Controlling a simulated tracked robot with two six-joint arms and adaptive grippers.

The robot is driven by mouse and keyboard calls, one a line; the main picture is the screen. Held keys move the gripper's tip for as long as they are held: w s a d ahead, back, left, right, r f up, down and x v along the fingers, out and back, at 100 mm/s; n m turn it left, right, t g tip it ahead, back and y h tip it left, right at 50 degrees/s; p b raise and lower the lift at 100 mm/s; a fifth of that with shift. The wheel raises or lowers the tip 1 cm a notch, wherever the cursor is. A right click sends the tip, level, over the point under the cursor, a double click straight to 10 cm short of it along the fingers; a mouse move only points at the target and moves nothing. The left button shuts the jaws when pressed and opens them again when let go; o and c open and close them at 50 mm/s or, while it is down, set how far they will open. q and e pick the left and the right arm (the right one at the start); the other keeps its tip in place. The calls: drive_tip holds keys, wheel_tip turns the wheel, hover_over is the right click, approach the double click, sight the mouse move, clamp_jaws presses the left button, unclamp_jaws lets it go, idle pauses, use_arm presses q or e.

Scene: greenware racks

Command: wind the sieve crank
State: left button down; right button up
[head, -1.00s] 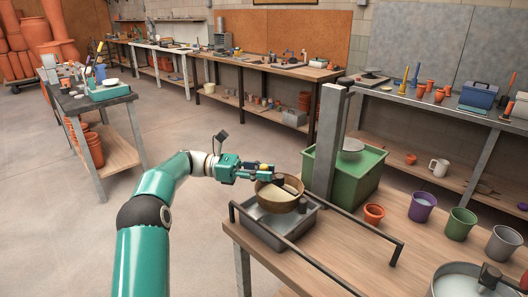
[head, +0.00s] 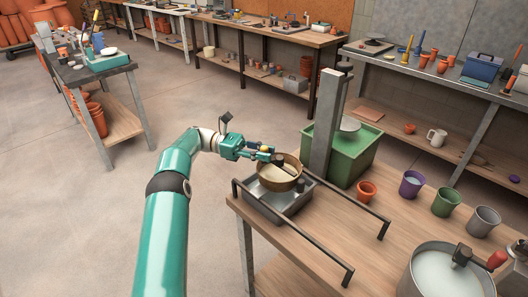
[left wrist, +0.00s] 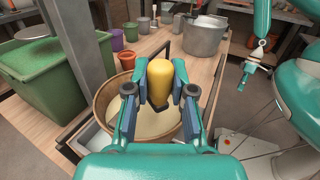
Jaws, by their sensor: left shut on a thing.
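The sieve (head: 280,184) is a round wooden-rimmed drum with pale material inside, seated over a grey metal tray (head: 262,208) at the bench's left end. Its crank has a yellow grip (left wrist: 160,80) with a dark lower end. My left gripper (head: 272,154) is over the sieve's far-left rim, shut on the yellow grip. In the left wrist view its two fingers stand either side of the grip, above the sieve's bowl. The fingers and the grip hide part of the crank. My right gripper (left wrist: 244,78) hangs at the right of the left wrist view, too small to read.
A grey post (head: 326,125) and a green tub (head: 352,160) stand close behind the sieve. Dark rails (head: 365,212) run beside the tray. A terracotta pot (head: 367,191), a purple cup (head: 411,184) and a large metal pot (head: 420,265) stand to the right on the bench.

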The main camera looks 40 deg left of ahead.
use_arm(q)
drive_tip(key=c, duration=1)
unclamp_jaws()
drive_tip(key=shift+f, duration=0.1)
drive_tip(key=shift+o, duration=0.2)
wheel_tip(320, 180, up, 10)
